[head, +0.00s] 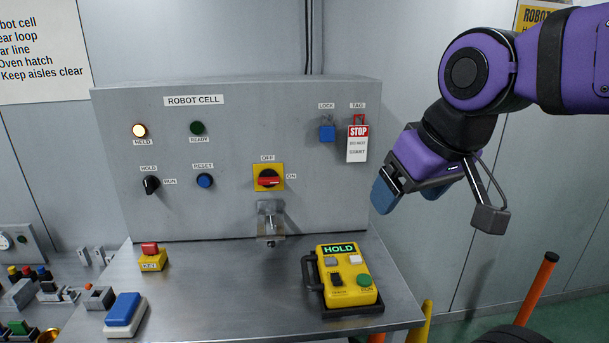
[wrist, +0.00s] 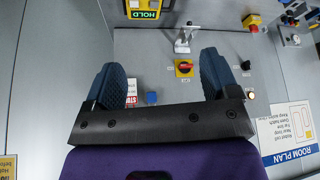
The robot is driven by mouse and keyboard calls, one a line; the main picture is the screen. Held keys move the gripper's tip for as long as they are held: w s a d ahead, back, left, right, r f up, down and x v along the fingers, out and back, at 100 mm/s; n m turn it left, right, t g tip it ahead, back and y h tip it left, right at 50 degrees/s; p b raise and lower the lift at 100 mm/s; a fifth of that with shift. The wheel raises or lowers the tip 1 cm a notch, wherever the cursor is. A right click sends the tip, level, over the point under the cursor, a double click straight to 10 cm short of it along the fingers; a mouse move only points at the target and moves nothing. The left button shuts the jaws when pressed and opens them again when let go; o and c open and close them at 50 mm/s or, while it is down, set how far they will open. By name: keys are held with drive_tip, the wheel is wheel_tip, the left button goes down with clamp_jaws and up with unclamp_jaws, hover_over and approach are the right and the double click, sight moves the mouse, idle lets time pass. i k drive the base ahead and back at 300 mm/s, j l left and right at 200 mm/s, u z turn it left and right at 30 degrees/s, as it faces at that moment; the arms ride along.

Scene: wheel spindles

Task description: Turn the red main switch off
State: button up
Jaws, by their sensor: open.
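The red main switch (head: 268,181) is a red handle on a black knob over a yellow plate, on the grey ROBOT CELL panel. Its handle lies about level, with OFF printed above it and ON to its right. My gripper (head: 408,192) hangs in front of the panel, right of the switch and apart from it. The jaws are open and empty. In the wrist view the picture is upside down, and the switch (wrist: 185,68) shows between the two blue fingers of my gripper (wrist: 162,72), farther off at the panel.
A metal bracket (head: 271,222) sticks out just below the switch. A blue lock (head: 327,133) and a red-and-white STOP tag (head: 357,143) hang on the panel between switch and gripper.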

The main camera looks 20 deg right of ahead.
sight(268, 178)
drive_tip(key=j+z, duration=0.3)
drive_tip(key=j, duration=0.4)
drive_tip(key=k+j+z, duration=0.1)
drive_tip(key=j+z, duration=0.2)
drive_tip(key=j, duration=0.35)
